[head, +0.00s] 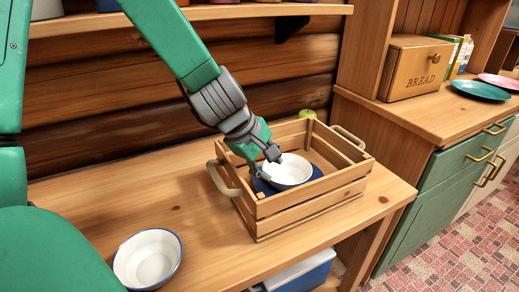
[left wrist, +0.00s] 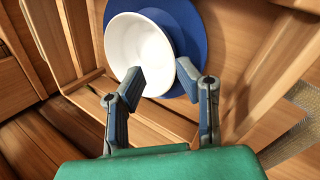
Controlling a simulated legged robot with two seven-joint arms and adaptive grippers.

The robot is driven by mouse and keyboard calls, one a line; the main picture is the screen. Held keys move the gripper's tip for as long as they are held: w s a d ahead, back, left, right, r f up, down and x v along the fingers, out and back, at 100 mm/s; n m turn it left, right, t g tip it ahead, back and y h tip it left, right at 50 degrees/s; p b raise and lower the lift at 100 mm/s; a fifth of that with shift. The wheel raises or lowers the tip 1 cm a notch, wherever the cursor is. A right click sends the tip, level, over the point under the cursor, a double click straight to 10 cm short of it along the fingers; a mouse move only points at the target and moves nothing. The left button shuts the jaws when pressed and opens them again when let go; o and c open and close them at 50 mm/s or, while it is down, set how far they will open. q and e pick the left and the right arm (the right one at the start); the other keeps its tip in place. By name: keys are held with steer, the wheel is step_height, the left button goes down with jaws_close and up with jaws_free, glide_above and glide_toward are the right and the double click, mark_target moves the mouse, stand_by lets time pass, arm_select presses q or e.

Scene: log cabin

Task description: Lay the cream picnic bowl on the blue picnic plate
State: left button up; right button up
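The cream picnic bowl (head: 290,169) is inside the wooden crate, over the blue picnic plate (head: 316,173). In the left wrist view the bowl (left wrist: 133,46) sits off-centre over the plate (left wrist: 196,30), overlapping its left part. My left gripper (head: 266,166) reaches down into the crate at the bowl's near left rim. In the left wrist view its fingers (left wrist: 160,75) are apart, with the bowl's rim between them. One fingertip is over the bowl's inside and the other is outside it. Whether they touch it I cannot tell. My right gripper is out of view.
The slatted crate (head: 303,204) with metal handles stands on the wooden table (head: 95,205). A white bowl with a blue rim (head: 148,259) is at the front left. A green item (head: 307,114) is behind the crate. The bread box (head: 413,68) and teal plate (head: 480,90) are on the right counter.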

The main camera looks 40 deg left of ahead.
arm_select(q)
steer(key=d+v, duration=0.1)
steer(key=v, duration=0.6)
steer(key=shift+a+r, duration=0.2)
steer(key=shift+a, duration=0.05)
steer(key=shift+d, duration=0.2)
stand_by(0.4)
